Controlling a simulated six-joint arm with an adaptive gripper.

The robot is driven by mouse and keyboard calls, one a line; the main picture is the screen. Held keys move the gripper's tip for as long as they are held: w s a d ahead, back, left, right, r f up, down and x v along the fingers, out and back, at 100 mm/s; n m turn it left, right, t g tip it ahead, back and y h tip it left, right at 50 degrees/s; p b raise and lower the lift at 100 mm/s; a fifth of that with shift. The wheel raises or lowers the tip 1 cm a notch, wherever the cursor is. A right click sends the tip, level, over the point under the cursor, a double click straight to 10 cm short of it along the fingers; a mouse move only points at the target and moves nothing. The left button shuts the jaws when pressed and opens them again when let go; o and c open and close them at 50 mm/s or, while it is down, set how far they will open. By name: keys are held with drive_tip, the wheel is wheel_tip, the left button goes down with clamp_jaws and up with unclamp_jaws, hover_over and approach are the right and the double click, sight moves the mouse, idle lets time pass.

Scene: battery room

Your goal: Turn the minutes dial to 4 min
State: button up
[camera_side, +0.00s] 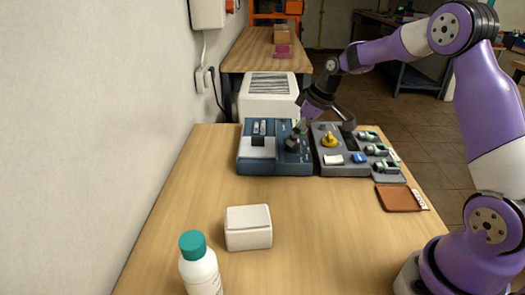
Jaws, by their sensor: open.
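A blue box-shaped device (247,167) stands on the wooden table. Its right-hand panel carries a dark knob (292,143), which may be the minutes dial. Its markings and pointer are too small to read. My gripper (300,127) is open and tilted down over the back of this panel, close to the dark knob. I cannot tell whether the fingers touch the knob.
A grey control box (326,166) with a yellow knob (329,140) and several switches adjoins on the right. A brown pad (398,198) lies in front of it. A white box (248,228) and a teal-capped bottle (199,268) stand nearer the camera. The middle table is clear.

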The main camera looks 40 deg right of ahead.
drive_tip(key=shift+w+f, duration=0.25)
drive_tip(key=shift+f, duration=0.4)
drive_tip(key=c, duration=1.2)
drive_tip(key=shift+o, duration=0.2)
drive_tip(key=shift+a, duration=0.1)
